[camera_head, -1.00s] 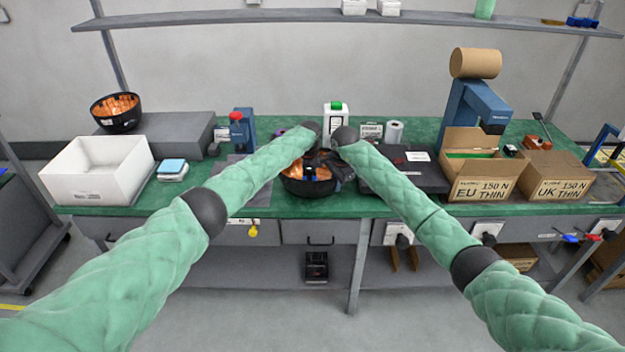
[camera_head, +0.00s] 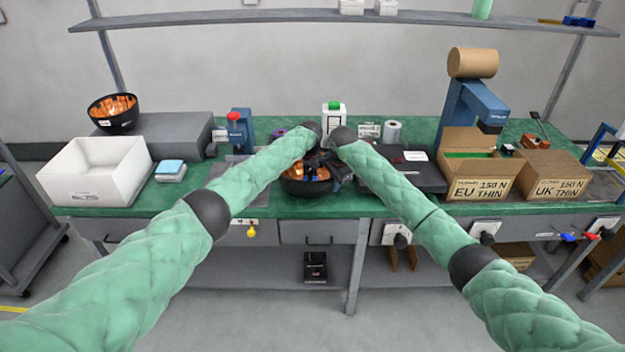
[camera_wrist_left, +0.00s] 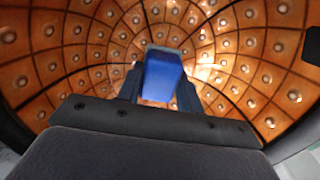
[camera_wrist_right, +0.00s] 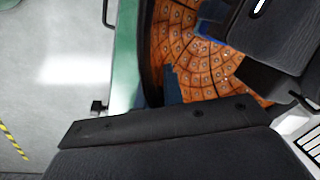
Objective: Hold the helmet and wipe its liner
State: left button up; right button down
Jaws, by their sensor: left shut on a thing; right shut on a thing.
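The helmet (camera_head: 292,186) lies open side up on the green bench, a black shell with an orange studded liner (camera_wrist_left: 80,45). My left gripper (camera_wrist_left: 160,85) is shut on a blue block (camera_wrist_left: 163,75) inside the helmet, over the liner; I cannot tell whether the block touches it. My right gripper (camera_wrist_right: 172,88) is shut on the helmet's black rim (camera_wrist_right: 149,45), with a finger showing on the liner side. In the head view, both wrists and the grippers hide much of the helmet's interior.
A second black helmet (camera_head: 113,122) with an orange liner sits on a grey box (camera_head: 165,135) at the left. A white bin (camera_head: 85,185) stands before it. A dark flat case (camera_head: 415,175) lies right of the helmet, with cardboard boxes (camera_head: 480,187) beyond. The bench's front edge is close.

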pick_arm(q)
jog(key=shift+a+f, duration=0.1)
jog(key=shift+a, duration=0.35)
jog(key=shift+d, duration=0.1)
jog(key=shift+d+r, duration=0.2)
jog(key=shift+d, duration=0.7)
pick_arm(e)
jog(key=shift+f, duration=0.1)
pick_arm(q)
jog(key=shift+f, duration=0.1)
dwell(0.4)
jog(key=shift+a, duration=0.15)
